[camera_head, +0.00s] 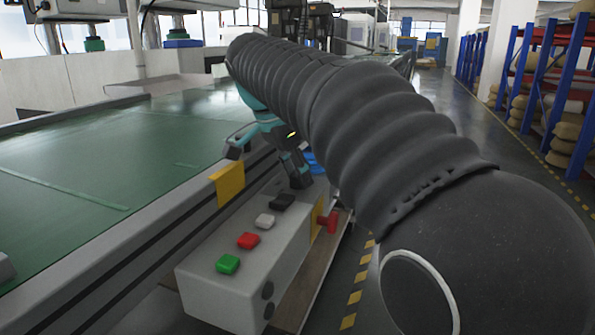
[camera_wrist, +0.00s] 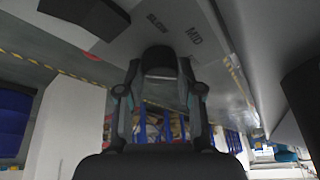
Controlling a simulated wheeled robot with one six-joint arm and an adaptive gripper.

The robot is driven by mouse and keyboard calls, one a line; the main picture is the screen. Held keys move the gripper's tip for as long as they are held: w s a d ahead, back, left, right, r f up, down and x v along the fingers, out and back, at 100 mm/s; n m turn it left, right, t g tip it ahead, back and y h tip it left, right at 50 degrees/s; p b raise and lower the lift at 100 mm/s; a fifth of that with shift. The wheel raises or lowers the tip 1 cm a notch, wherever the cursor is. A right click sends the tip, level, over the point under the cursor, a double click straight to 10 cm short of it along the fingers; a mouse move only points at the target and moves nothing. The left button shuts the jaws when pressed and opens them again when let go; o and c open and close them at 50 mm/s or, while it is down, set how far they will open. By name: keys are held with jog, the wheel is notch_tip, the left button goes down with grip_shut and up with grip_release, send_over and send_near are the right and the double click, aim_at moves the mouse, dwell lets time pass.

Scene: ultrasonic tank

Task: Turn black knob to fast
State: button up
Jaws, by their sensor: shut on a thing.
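The black knob (camera_wrist: 158,57) is between my gripper's fingertips (camera_wrist: 159,78) in the wrist view, and the fingers are shut on it. It sits on a grey panel that carries the words SLOW, partly covered, and MID. No word FAST can be read. In the head view my gripper (camera_head: 296,178) reaches down at the far end of the grey control box (camera_head: 222,287). The knob cannot be made out there, and my arm covers much of that area.
The box top carries a green button (camera_head: 228,264), a red button (camera_head: 248,241), a white button (camera_head: 265,221) and a black one (camera_head: 282,202). A red handle (camera_head: 329,221) sticks out at its right. A green-topped bench (camera_head: 100,165) runs along the left. The aisle floor at right is clear.

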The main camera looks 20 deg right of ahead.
jog(key=shift+m+g, duration=0.3)
jog(key=shift+m, duration=0.3)
jog(key=o, duration=1.2)
jog(key=shift+c, duration=0.2)
jog(key=v, duration=1.2)
jog(key=shift+s, duration=0.1)
